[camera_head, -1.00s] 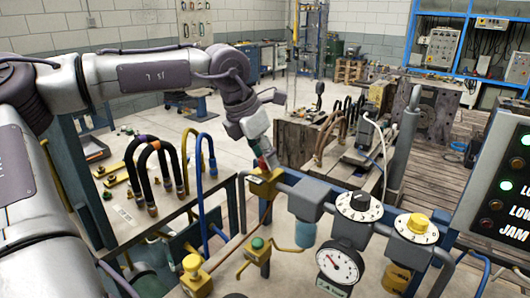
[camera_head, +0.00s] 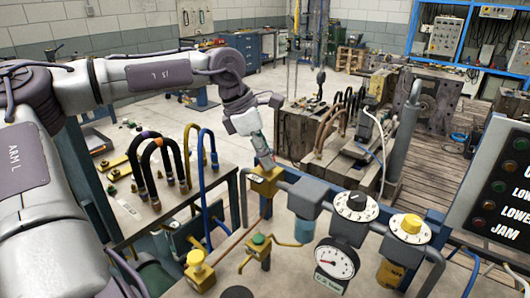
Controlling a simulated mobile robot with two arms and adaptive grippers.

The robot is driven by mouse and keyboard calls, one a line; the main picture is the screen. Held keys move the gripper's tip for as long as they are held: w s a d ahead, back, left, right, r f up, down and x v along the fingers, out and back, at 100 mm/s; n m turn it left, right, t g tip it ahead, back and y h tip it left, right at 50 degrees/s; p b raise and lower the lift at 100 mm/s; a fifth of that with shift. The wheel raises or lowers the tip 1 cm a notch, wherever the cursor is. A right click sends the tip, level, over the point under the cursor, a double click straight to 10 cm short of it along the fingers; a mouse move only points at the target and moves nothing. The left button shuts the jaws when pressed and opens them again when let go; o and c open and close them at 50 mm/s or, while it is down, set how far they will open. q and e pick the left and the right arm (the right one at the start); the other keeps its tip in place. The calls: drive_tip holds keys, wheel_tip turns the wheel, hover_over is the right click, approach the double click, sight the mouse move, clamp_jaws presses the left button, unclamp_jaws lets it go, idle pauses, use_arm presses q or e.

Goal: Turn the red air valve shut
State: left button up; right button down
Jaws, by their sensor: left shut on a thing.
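The yellow valve block (camera_head: 265,181) sits at the left end of the grey pipe run in the middle of the view. My left gripper (camera_head: 264,160) comes down onto its top from the upper left, tilted. It is shut on the red air valve's handle, which the fingers mostly hide. I cannot tell the exact angle of the handle. A round white pressure gauge (camera_head: 336,262) hangs lower right on the same pipe run. My right gripper is not in view.
A black-and-white dial (camera_head: 356,205) and a yellow-knobbed dial (camera_head: 410,228) stand right of the valve. Yellow button boxes (camera_head: 199,270) are in front. Bent hoses (camera_head: 160,170) rise at the left. A lamp panel (camera_head: 500,190) edges the right side.

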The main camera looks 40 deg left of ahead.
use_arm(q)
drive_tip(key=o, duration=1.1)
drive_tip(key=shift+o, duration=0.2)
drive_tip(key=shift+r, duration=0.15)
drive_tip(key=v, duration=1.1)
drive_tip(key=shift+a+r, duration=0.2)
drive_tip(key=shift+r, duration=0.2)
drive_tip(key=shift+f, duration=0.1)
